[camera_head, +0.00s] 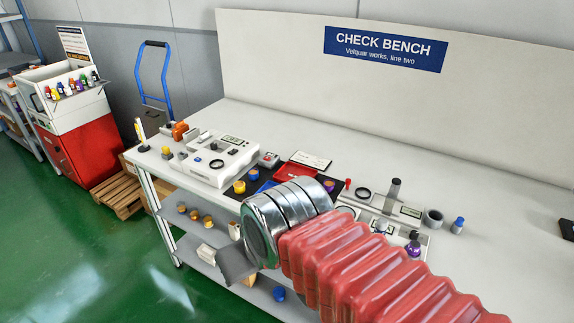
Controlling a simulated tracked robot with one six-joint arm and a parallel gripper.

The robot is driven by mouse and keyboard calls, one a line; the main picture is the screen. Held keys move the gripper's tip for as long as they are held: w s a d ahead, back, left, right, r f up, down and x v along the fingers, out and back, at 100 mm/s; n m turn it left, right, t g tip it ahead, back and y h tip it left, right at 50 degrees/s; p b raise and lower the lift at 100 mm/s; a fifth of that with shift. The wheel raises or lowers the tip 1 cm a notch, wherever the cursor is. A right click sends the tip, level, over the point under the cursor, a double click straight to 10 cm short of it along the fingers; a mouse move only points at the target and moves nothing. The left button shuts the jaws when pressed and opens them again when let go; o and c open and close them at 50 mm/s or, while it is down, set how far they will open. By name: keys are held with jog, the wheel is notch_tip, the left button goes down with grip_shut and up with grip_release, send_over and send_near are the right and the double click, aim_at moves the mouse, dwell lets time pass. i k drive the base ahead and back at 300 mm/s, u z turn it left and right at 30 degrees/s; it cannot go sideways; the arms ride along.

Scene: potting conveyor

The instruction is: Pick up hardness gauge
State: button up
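I cannot tell for certain which item is the hardness gauge. One candidate is a pale grey device with a small display (410,211), on the check bench just right of my arm. A dark grey upright post (393,192) stands beside or on it. My arm, with red bellows and silver rings, reaches in from the lower right and hides part of the bench. A grey part of my gripper (238,266) shows in front of the bench's front edge. Its fingertips are not clear, and I see nothing held in it.
The white check bench (500,226) carries a white instrument box (215,158), a red tray (296,172), a grey ring (433,217) and a blue-capped bottle (458,225). A lower shelf holds small orange parts. The bench top's right side is mostly bare. Green floor lies left.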

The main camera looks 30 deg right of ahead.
aim_at(381, 225)
jog(key=z, duration=1.25)
jog(key=k, duration=0.55)
jog(key=z, duration=0.4)
jog(key=i, duration=0.5)
jog(key=u, duration=0.05)
